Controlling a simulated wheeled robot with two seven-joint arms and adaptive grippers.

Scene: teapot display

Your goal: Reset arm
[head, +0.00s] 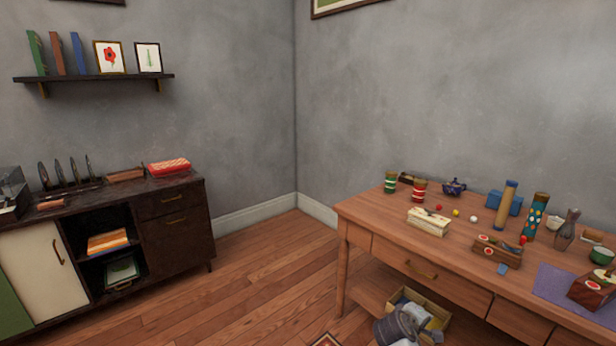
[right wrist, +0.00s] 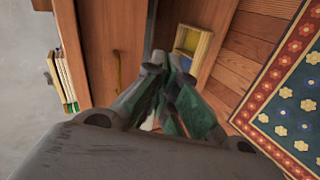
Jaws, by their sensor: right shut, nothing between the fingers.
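My right gripper (right wrist: 170,75) shows in the right wrist view, with grey links and green-tinted fingers. Its fingertips are together and nothing is between them. It is in the air, in front of a brown wooden front with a brass handle (right wrist: 118,70). A yellowish wooden crate (right wrist: 192,42) lies beyond the fingertips, apart from them. My left gripper is in neither view.
A dark cabinet (head: 178,236) stands at left. A patterned rug (right wrist: 290,105) lies on the floor. Floor between the furniture is clear.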

